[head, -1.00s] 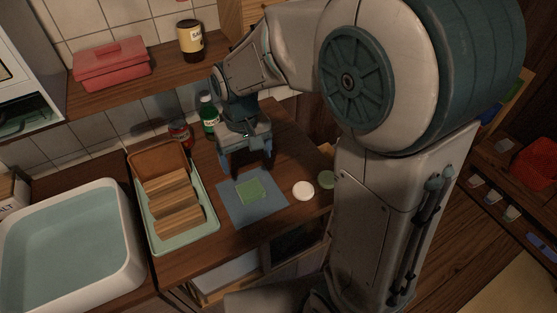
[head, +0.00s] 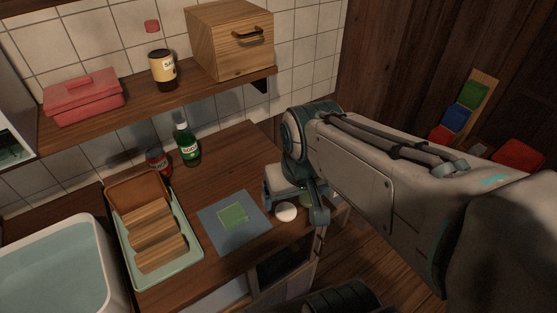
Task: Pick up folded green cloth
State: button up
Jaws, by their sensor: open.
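The folded green cloth (head: 233,217) is a small flat green square. It lies on a larger blue-grey cloth or mat (head: 257,231) on the wooden counter. My gripper (head: 293,209) is open, to the right of the green cloth and apart from it. Its fingers point down beside and over a white round disc (head: 287,212). The green cloth is in full view, with nothing on it.
A tray (head: 190,262) with wooden slats stands left of the mat. A green bottle (head: 187,146) and a red jar (head: 158,163) stand behind. A green round piece (head: 306,200) is partly hidden by my gripper. The shelf (head: 190,98) overhangs the back.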

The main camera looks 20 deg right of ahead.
aim_at(231, 217)
jog(key=k, duration=1)
jog(key=u, duration=1.05)
jog(key=i, duration=0.85)
jog(key=z, duration=1.1)
